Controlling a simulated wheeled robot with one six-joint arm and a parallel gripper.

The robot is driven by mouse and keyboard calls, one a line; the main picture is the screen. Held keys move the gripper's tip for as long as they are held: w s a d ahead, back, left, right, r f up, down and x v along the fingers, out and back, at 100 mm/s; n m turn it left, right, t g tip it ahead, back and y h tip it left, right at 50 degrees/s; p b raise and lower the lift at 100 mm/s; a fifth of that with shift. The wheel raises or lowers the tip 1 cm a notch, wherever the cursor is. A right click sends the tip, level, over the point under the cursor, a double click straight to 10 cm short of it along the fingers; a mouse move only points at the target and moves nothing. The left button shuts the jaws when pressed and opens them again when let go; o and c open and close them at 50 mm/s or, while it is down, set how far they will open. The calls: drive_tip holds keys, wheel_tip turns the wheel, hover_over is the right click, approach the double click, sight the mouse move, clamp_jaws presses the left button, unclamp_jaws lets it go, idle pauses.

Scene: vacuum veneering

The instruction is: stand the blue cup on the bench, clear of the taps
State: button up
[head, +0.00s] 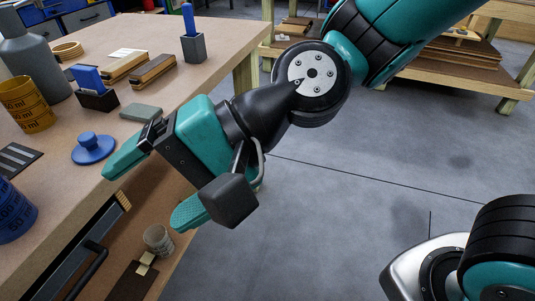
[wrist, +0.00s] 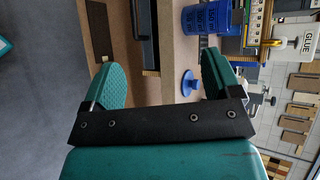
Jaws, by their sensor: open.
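The blue cup (head: 12,212) stands on the bench (head: 140,32) at the left edge of the head view, partly cut off by the frame. It also shows at the top of the wrist view (wrist: 207,18), beyond the fingertip on the right. My gripper (head: 148,192) is open and empty at the bench's front edge, with one teal finger over the edge and the other out over the floor side. In the wrist view the spread fingers (wrist: 160,80) hold nothing and are apart from the cup. I cannot make out any taps for sure.
A blue knobbed disc (head: 92,148) lies on the bench close to my upper finger. Behind it are an orange cup (head: 26,104), a grey bottle (head: 32,55), a grey block (head: 141,112) and wooden brushes (head: 152,71). A small cup (head: 158,240) stands on the lower shelf.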

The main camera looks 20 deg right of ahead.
drive_tip(key=d+f+n+t+h, duration=0.1)
drive_tip(key=d+n+h, duration=0.7)
drive_tip(key=d, duration=1)
drive_tip(key=shift+s+d+f+n+h, duration=0.25)
drive_tip(key=shift+d+f+n+h, duration=0.05)
drive_tip(key=shift+d+f+n, duration=0.1)
